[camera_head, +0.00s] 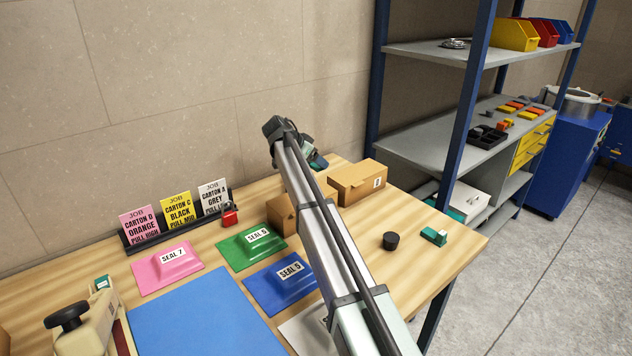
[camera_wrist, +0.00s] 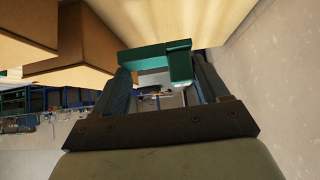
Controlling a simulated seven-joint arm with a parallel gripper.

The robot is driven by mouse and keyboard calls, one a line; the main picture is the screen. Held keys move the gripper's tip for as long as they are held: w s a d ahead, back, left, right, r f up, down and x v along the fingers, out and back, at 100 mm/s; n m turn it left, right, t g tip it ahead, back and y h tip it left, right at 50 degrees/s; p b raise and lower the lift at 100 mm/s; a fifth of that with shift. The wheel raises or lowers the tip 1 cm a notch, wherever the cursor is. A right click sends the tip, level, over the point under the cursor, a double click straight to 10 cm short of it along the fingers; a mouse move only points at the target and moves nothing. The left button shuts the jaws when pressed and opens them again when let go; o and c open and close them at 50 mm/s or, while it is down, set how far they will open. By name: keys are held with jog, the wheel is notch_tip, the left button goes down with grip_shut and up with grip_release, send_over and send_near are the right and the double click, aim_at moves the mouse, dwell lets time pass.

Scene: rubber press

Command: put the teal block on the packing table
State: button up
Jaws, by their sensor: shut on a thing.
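A teal block (camera_wrist: 148,60) with a smaller teal piece on its right side sits between the two dark fingers of my gripper (camera_wrist: 162,75) in the wrist view. My gripper is shut on it. In the head view my gripper (camera_head: 310,152) is at the back of the wooden table (camera_head: 462,232), near the wall, and a bit of teal (camera_head: 319,162) shows at its tip. My arm hides much of it. The gap between the block and the tabletop cannot be told. A green-teal block with a white patch (camera_head: 434,236) lies apart at the table's right end.
Two brown cartons (camera_head: 358,182) stand close to my gripper. A card rack (camera_head: 180,222), pink (camera_head: 166,268), green (camera_head: 250,245) and blue (camera_head: 280,282) seal packs and a black cylinder (camera_head: 390,240) are on the table. A shelf rack (camera_head: 425,145) stands behind. The right end has bare wood.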

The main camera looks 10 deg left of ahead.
jog(key=shift+f, duration=3.65)
jog(key=shift+f, duration=0.1)
jog(key=o, duration=1.2)
jog(key=shift+c, duration=0.2)
jog(key=v, duration=1.2)
